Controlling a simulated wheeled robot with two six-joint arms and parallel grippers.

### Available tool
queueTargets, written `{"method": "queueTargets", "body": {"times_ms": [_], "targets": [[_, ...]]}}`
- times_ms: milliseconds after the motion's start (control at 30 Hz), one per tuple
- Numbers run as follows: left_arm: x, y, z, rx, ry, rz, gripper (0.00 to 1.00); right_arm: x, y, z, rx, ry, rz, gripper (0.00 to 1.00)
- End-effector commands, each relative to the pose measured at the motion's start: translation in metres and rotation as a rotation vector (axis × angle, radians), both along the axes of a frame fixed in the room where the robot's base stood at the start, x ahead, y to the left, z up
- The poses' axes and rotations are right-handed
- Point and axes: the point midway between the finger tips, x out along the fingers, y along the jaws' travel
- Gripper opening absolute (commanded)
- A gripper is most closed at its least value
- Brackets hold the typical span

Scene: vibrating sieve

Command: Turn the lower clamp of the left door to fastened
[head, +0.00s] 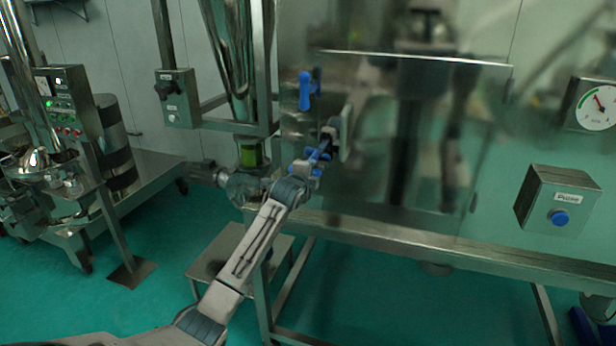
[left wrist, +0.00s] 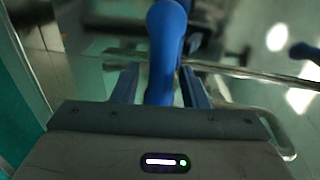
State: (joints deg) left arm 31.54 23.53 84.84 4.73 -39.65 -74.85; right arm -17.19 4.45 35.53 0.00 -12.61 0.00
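The left door (head: 395,150) is a clear panel on the steel machine. Its upper clamp (head: 308,88) has a blue handle that hangs upright at the door's left edge. My left gripper (head: 314,160) is at the lower clamp, where the blue handle and fingers overlap and are hard to tell apart. In the left wrist view, the lower clamp's blue handle (left wrist: 166,45) stands between the two fingers of my left gripper (left wrist: 158,82). The fingers are apart, with a visible gap on the handle's left side. The clamp's base is mostly hidden. My right gripper is not in view.
A control box with a blue button (head: 560,217) and a pressure gauge (head: 597,107) are at the right. A steel hopper (head: 233,60) stands left of the door. A switch box (head: 177,98) is further left. A steel frame rail (head: 430,250) runs below the door.

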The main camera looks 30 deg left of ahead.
Motion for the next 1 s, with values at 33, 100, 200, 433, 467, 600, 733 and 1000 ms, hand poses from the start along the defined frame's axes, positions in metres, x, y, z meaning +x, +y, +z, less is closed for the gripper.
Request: {"method": "queueTargets", "body": {"times_ms": [33, 100, 200, 433, 467, 600, 733, 1000], "targets": [[-0.003, 0.000, -0.001, 0.001, -0.001, 0.000, 0.40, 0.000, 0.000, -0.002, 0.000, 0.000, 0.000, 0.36], [-0.009, -0.002, 0.000, 0.002, -0.001, 0.000, 0.40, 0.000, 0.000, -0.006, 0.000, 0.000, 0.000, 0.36], [-0.023, -0.006, 0.001, 0.002, -0.002, -0.001, 0.40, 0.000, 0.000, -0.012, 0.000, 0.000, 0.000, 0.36], [-0.063, -0.015, 0.009, 0.004, -0.001, -0.001, 0.40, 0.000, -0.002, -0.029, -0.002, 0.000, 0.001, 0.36], [-0.068, -0.016, 0.010, 0.003, -0.001, -0.001, 0.40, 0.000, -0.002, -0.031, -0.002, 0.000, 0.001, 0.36], [-0.087, -0.021, 0.015, 0.003, -0.001, -0.001, 0.40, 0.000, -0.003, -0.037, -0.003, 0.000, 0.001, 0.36], [-0.098, -0.024, 0.018, 0.003, 0.001, -0.001, 0.40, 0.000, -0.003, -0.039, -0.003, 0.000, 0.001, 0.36], [-0.101, -0.025, 0.020, 0.001, 0.001, 0.000, 0.40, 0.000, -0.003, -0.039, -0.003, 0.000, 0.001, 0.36]]}}
